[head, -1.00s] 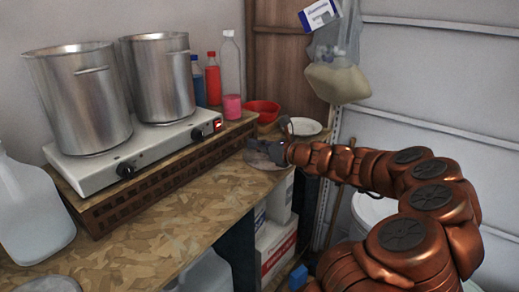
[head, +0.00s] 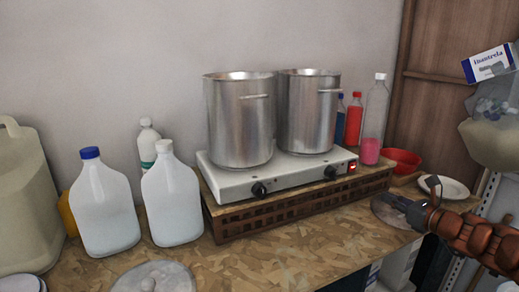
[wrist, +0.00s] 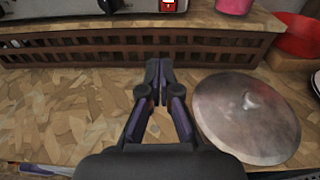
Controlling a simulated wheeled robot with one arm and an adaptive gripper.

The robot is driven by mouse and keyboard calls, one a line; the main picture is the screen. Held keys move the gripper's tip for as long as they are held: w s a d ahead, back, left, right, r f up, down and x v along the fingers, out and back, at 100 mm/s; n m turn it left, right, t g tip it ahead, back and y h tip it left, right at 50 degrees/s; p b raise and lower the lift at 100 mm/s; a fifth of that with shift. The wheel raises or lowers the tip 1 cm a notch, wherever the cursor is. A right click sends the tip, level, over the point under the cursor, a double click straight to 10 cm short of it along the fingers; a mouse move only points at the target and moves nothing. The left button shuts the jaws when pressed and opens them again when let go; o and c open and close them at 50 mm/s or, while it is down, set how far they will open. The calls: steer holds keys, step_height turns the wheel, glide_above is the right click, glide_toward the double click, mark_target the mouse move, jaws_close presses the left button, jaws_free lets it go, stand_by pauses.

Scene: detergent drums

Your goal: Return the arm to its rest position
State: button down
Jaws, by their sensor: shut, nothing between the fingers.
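My arm (head: 478,238) reaches in from the right edge in the head view. My gripper (wrist: 158,72) is shut and empty in the wrist view, over the chipboard counter (wrist: 50,118) and in front of the dark slatted stand (wrist: 100,48). A round metal lid with a knob (wrist: 248,118) lies on the counter just right of the fingers. In the head view my gripper (head: 408,206) is small, near that lid at the right end of the counter.
Two steel pots (head: 238,120) stand on a white hot plate (head: 280,172). White jugs (head: 108,212) stand at left. A red bowl (head: 402,160), a white plate (head: 444,187) and a bottle with pink liquid (head: 374,120) are near the gripper. A bag (head: 494,130) hangs at right.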

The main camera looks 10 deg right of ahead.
steer(key=s+a+r+n+g+y, duration=0.1)
steer(key=a+n+g+y, duration=0.1)
steer(key=a+n, duration=0.5)
steer(key=s+a+r+n+g+y, duration=0.2)
steer(key=a+n+g+y, duration=0.1)
steer(key=a, duration=0.8)
steer(key=s+a+f+n+g+p, duration=0.1)
steer(key=s+a+n+g, duration=0.25)
steer(key=a, duration=0.25)
steer(key=s+a+f+n+g, duration=0.2)
steer(key=s+a+n, duration=0.25)
steer(key=a, duration=0.25)
steer(key=s+a+f+n+g+h, duration=0.2)
steer(key=s+f+n, duration=0.15)
steer(key=s, duration=0.45)
steer(key=s+a+f+n+g+h, duration=0.1)
steer(key=s+f+n+g+h, duration=0.2)
steer(key=s+n, duration=0.3)
steer(key=s+d+f+n+g+h, duration=0.1)
steer(key=s+d+n+h, duration=0.1)
steer(key=s+d, duration=0.2)
steer(key=s+d+f+n+g+h+p, duration=0.1)
steer(key=s+d+n+h, duration=0.1)
steer(key=s, duration=0.7)
steer(key=shift+s+d+h, duration=0.2)
steer(key=shift+d+h, duration=0.5)
steer(key=shift+d, duration=0.55)
steer(key=shift+f, duration=0.1)
